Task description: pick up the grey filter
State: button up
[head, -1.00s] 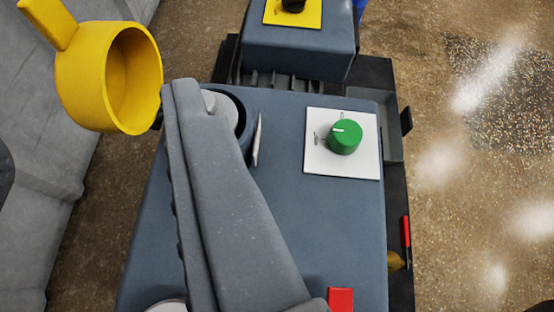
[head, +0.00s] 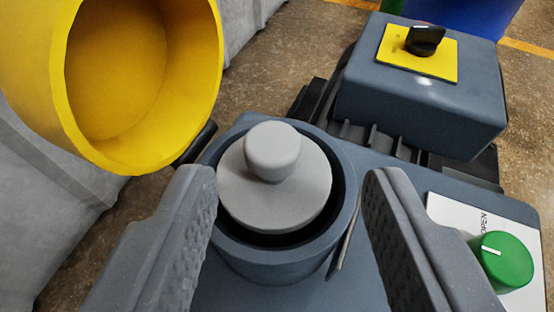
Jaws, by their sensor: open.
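The grey filter (head: 305,188), a round disc with a knob on top, sits inside a round blue-grey housing (head: 275,262) in the middle of the head view. A dark gap shows around its rim. My gripper (head: 288,180) is open, with one finger at the left of the housing and the other at its right. The filter's knob lies between and a little beyond the fingertips in the picture. Nothing is held. The filter's lower part is hidden inside the housing.
A yellow cup-shaped part (head: 212,50) stands open at the upper left, close to the housing. A green knob (head: 503,262) on a white plate is at the lower right. A blue-grey box (head: 420,115) with a black switch on a yellow plate stands behind. A thin metal piece (head: 346,235) is beside the housing.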

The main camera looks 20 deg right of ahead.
aim_at(273, 169)
jog(key=shift+w+d+f, duration=0.1)
jog(key=shift+w+f, duration=0.4)
jog(key=shift+w, duration=0.15)
jog(key=shift+b+x, duration=0.9)
jog(key=shift+x, duration=1.2)
grip_shut()
